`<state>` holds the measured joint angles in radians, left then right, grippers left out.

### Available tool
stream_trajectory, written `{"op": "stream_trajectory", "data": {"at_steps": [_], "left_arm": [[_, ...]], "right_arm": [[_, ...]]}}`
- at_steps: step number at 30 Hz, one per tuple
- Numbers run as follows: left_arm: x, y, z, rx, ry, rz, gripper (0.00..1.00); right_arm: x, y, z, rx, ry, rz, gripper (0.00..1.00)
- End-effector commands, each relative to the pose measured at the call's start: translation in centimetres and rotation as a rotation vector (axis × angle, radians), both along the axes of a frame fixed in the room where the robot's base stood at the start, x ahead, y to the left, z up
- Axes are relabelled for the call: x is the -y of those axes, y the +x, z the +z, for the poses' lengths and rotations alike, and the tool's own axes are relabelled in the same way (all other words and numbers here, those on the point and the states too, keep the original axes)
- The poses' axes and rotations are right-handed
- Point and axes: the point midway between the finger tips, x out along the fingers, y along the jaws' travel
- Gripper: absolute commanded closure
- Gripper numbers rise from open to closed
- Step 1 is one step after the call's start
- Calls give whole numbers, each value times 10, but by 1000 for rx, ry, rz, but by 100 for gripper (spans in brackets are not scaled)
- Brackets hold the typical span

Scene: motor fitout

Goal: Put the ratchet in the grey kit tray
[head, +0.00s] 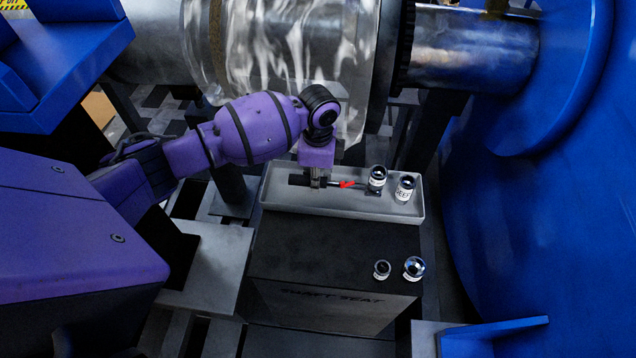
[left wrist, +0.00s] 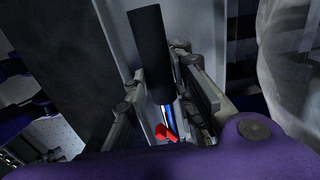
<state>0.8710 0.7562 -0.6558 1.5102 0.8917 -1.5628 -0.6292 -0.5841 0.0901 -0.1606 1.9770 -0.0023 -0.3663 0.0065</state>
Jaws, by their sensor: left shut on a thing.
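The ratchet, with a black handle (left wrist: 151,50) and a red part (head: 347,184), lies lengthwise along the grey kit tray (head: 340,211). My left gripper (head: 317,184) points down into the tray and is shut on the ratchet. In the left wrist view its fingers (left wrist: 168,98) stand on either side of the shaft, between the handle and the red part (left wrist: 163,132). The ratchet is within the tray's outline; I cannot tell whether it touches the tray floor. Its head end is close to a socket. My right gripper is not in view.
Two sockets (head: 377,177) (head: 404,188) stand at the tray's right end. Two more (head: 382,270) (head: 414,268) stand on the dark shaft seat block (head: 330,262) in front. A clear cylinder (head: 290,60) is behind, and a large blue housing (head: 545,200) fills the right.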

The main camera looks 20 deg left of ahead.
Motion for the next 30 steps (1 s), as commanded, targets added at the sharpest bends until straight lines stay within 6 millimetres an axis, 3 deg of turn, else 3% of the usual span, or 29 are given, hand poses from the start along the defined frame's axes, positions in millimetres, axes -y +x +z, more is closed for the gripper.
{"op": "stream_trajectory", "data": {"at_steps": [10, 16, 29, 30], "left_arm": [[-6, 18, -19, 5, -3, 0, 100], [-5, 16, -45, 3, -2, -1, 100], [-5, 17, -51, 6, -2, -1, 100], [-6, 16, -51, 3, 0, -1, 72]], "right_arm": [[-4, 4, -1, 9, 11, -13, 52], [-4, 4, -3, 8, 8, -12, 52], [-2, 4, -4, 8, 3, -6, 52], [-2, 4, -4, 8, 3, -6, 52]]}}
